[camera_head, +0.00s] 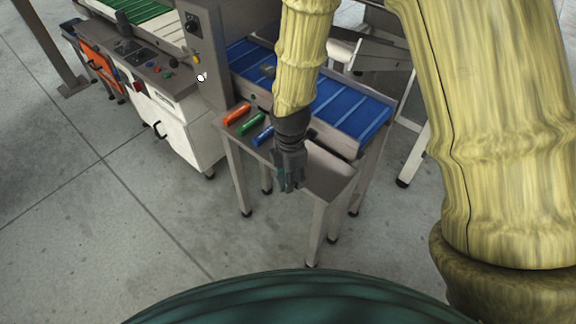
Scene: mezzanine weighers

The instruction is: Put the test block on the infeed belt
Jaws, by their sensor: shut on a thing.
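My gripper (289,186) points down over the front part of a small grey side table (325,182). It is shut on a small dark greenish thing, mostly hidden between the fingers; I take it for the test block, but its shape is unclear. The blue infeed belt (352,108) lies behind my gripper, partly covered by my arm. Orange (237,114), green (251,123) and blue (263,136) bars lie on the table's left side, apart from my gripper.
A grey machine column (208,50) stands left of the blue belt, above a white cabinet (172,125). A green belt (135,12) and an orange bin (97,62) are farther left. The floor at left is clear.

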